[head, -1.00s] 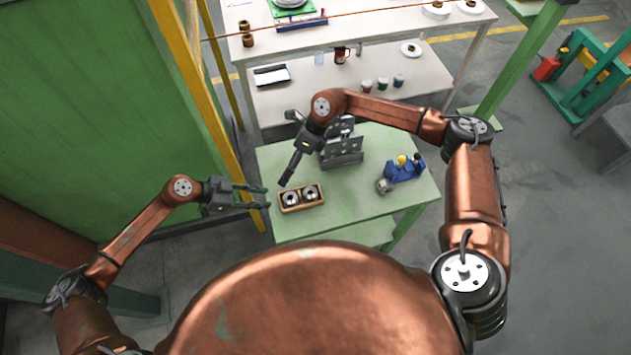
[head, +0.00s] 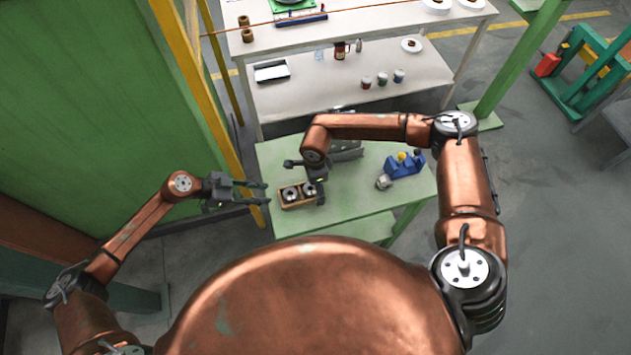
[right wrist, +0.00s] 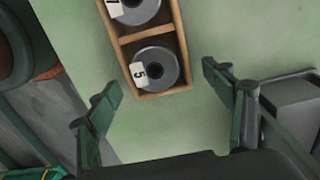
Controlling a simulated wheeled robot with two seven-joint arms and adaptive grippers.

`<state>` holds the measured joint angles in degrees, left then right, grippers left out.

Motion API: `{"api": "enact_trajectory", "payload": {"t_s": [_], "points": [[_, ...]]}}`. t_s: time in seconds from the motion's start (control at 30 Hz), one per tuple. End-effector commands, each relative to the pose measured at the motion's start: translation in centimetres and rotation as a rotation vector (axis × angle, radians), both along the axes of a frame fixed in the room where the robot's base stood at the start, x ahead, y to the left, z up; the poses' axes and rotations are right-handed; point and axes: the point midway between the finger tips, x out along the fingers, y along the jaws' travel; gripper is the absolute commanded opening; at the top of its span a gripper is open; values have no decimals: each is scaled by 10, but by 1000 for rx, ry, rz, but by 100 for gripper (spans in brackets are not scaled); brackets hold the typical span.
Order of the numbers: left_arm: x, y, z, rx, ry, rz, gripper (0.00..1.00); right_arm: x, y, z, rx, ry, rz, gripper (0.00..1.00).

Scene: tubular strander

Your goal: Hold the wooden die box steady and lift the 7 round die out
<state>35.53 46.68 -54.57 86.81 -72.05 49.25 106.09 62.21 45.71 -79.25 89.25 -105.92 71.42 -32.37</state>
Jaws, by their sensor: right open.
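The wooden die box (head: 300,206) sits on the green table with two grey round dies in it, side by side. In the right wrist view, the 7 die (right wrist: 138,8) is in the upper compartment, cut by the frame edge. The 5 die (right wrist: 153,68) is in the nearer compartment of the box (right wrist: 165,95). My right gripper (right wrist: 163,75) is open and empty, by the box end with the 5 die; in the head view its fingers are hard to see. My left gripper (head: 264,193) is open, left of the box, apart from it.
A grey metal block (head: 347,151) stands behind the box, partly hidden by my right arm. A blue fixture (head: 404,165) with a yellow knob is at the table's right. The front right of the green table (head: 350,200) is clear. A white bench (head: 400,65) stands behind.

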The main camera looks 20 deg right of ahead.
Motion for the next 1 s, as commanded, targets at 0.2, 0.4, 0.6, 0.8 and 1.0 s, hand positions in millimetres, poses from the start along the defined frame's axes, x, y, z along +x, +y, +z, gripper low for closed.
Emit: {"api": "enact_trajectory", "payload": {"t_s": [0.2, 0.4, 0.6, 0.8, 1.0], "points": [[0, 0, 0, 0, 0, 0, 29, 0, 0, -11, -1, -1, -1, 75], [0, 0, 0, 0, 0, 0, 29, 0, 0, -11, 0, 0, -1, 75], [0, 0, 0, 0, 0, 0, 29, 0, 0, -11, 0, 0, -1, 62], [0, 0, 0, 0, 0, 0, 29, 0, 0, -11, 0, 0, -1, 48], [0, 0, 0, 0, 0, 0, 29, 0, 0, -11, 0, -1, -1, 35]]}}
